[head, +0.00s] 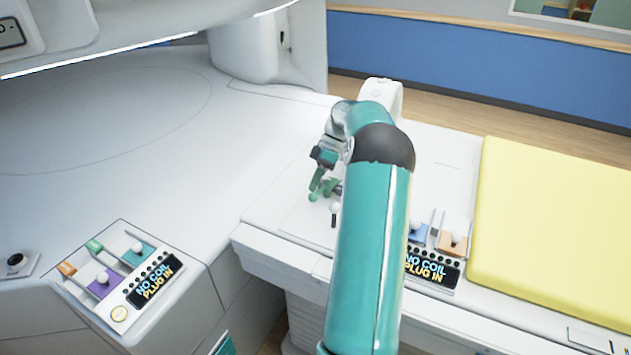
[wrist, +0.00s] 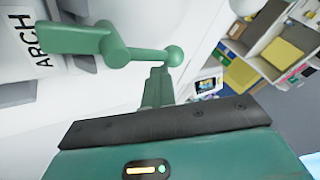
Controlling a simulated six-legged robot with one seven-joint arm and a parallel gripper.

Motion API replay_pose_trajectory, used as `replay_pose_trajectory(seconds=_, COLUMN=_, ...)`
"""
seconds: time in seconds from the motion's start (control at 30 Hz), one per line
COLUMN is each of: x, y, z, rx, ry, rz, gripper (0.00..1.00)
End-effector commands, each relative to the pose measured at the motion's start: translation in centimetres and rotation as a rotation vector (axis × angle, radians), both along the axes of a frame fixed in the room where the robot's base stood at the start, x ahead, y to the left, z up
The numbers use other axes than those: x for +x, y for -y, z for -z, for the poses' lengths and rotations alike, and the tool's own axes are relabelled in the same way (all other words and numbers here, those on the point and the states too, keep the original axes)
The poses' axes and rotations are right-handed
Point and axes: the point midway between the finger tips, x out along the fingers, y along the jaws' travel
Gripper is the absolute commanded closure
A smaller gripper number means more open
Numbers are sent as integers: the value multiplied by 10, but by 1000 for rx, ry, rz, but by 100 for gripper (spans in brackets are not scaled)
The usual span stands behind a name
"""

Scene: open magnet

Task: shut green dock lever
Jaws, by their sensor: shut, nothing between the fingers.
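The green dock lever (head: 328,190) is on the white table deck, left of my arm in the head view. Its small green ball end (head: 313,197) shows just below my gripper (head: 318,176). In the wrist view the lever (wrist: 90,42) runs from a flat plate at upper left to its ball (wrist: 173,56). My gripper's narrow fingers (wrist: 156,86) are shut and empty, just below the lever arm near the ball. I cannot tell whether they touch it. My arm hides part of the dock in the head view.
A white knob (head: 335,208) stands beside the lever. A panel reading "NO COIL PLUG IN" (head: 432,268) is partly behind my arm; a similar panel (head: 155,282) is at lower left. A yellow pad (head: 560,230) covers the right.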

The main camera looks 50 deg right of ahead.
Motion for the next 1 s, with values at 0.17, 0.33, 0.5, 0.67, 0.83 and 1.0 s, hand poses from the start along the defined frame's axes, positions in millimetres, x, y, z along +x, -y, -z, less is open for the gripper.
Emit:
replay_pose_trajectory(seconds=0.17, x=4, y=-7, z=-1, rx=27, ry=-4, rz=-16, gripper=100)
replay_pose_trajectory(seconds=0.33, x=2, y=12, z=-25, rx=16, ry=0, rz=-10, gripper=100)
replay_pose_trajectory(seconds=0.5, x=-2, y=34, z=-54, rx=8, ry=1, rz=-6, gripper=100)
replay_pose_trajectory(seconds=0.67, x=-5, y=50, z=-76, rx=4, ry=1, rz=-3, gripper=100)
replay_pose_trajectory(seconds=0.83, x=-7, y=60, z=-91, rx=3, ry=1, rz=-1, gripper=100)
replay_pose_trajectory(seconds=1.0, x=-8, y=65, z=-99, rx=1, ry=1, rz=-1, gripper=100)
